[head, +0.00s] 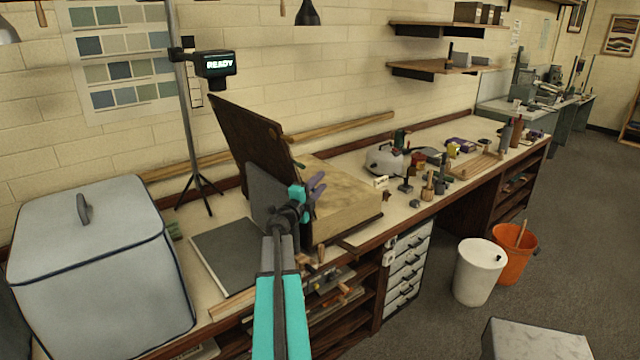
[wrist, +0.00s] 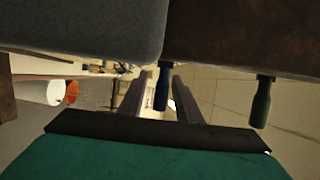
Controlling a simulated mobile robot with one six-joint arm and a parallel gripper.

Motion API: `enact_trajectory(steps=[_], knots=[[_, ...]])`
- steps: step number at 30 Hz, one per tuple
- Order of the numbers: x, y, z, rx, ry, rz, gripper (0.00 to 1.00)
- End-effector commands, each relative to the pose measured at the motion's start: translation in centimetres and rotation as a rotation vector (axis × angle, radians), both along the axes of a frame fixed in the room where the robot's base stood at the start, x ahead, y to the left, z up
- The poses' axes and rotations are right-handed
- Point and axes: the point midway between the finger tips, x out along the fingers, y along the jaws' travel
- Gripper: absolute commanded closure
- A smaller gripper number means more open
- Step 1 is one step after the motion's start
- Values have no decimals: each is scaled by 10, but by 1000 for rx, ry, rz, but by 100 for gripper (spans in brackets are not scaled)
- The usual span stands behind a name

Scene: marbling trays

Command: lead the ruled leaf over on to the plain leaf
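A grey leaf (head: 265,197) stands raised beside a dark brown leaf (head: 245,140), which leans back over a tan-topped wooden block (head: 340,195). No ruling shows on either, so I cannot tell which is ruled. In the wrist view, the grey leaf (wrist: 80,25) carries a blue handle (wrist: 161,85) and the brown leaf (wrist: 240,35) a green handle (wrist: 261,103). My gripper (head: 318,187) is at the grey leaf's edge. In the wrist view its fingers (wrist: 160,90) stand apart on both sides of the blue handle, with gaps showing.
A flat grey sheet (head: 222,255) lies on the bench to the left, near a large pale lidded bin (head: 95,270). Small tools and bottles (head: 430,185) crowd the bench at right. A white bin (head: 480,272) and orange bucket (head: 514,255) stand on the floor. A display (head: 216,64) reads READY.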

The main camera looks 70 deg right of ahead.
Motion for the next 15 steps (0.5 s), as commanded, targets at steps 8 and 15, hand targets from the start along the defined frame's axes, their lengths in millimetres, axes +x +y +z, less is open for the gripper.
enact_trajectory(steps=[8,15], knots=[[0,-1,0,0,0,0,69],[0,0,0,0,0,0,99]])
